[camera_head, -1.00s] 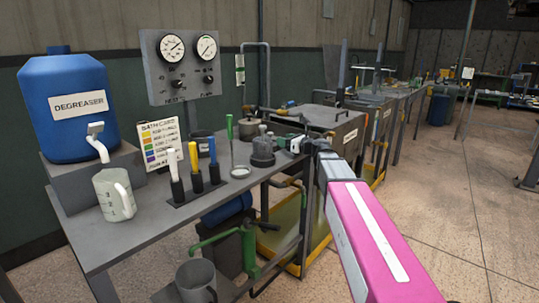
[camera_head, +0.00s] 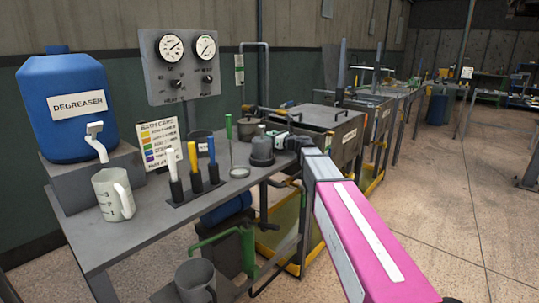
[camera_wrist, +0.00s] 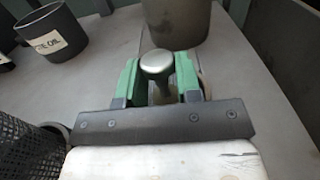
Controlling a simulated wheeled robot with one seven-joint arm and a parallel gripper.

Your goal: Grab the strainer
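A black mesh basket (camera_wrist: 28,140), which looks like the strainer, stands at the lower left of the wrist view, partly cut off. It may be the dark, round-topped piece (camera_head: 262,150) on the bench in the head view; I cannot be sure. My gripper (camera_wrist: 160,82) has its green fingers apart. A silver knob on a dark stem (camera_wrist: 157,64) stands between them, with a narrow gap beside the stem. I cannot tell what the knob belongs to. In the head view my gripper (camera_head: 281,138) is low over the bench's right end, its fingers partly hidden.
A grey pot (camera_wrist: 176,22) stands just beyond the fingers. A labelled oil cup (camera_wrist: 50,36) is at the upper left. The grey bench (camera_head: 150,222) also holds a blue degreaser drum (camera_head: 68,125), a jug (camera_head: 112,195) and a rack of coloured handles (camera_head: 196,188). Tanks (camera_head: 345,140) stand behind my gripper.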

